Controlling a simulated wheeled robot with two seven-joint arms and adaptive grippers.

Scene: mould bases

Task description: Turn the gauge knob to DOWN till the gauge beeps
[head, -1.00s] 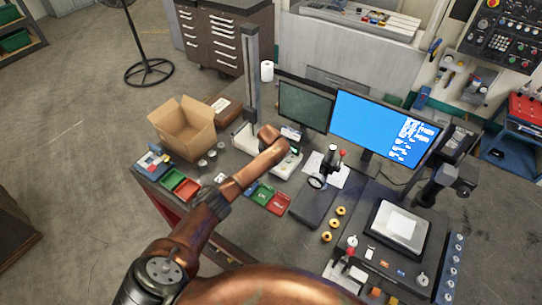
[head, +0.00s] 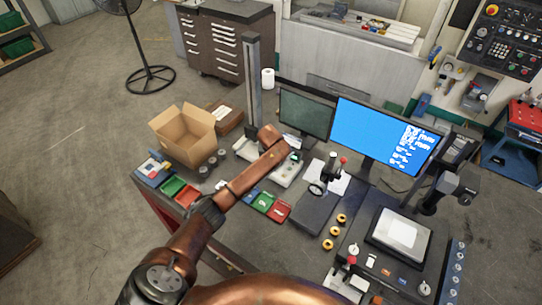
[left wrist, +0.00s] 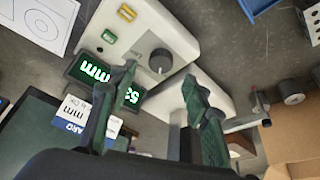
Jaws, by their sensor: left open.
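The gauge (head: 284,178) is a pale box on the table, beside a tall grey column. In the left wrist view the gauge (left wrist: 168,22) shows a round dark knob (left wrist: 160,62), a yellow button, a green button and a lit green display (left wrist: 92,68). The display appears upside down, with "mm" readable and its number partly covered by a finger. My left gripper (left wrist: 160,76) is open, its two dark green fingers on either side of the knob in the picture. I cannot tell whether they touch it. In the head view my left arm hides the knob.
A cardboard box (head: 183,134) stands left of the gauge. Red and green trays (head: 264,202) lie in front. A dark monitor (head: 306,114) and a blue-screen monitor (head: 385,135) stand behind and right. A card marked "mm" (left wrist: 70,122) lies near the display.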

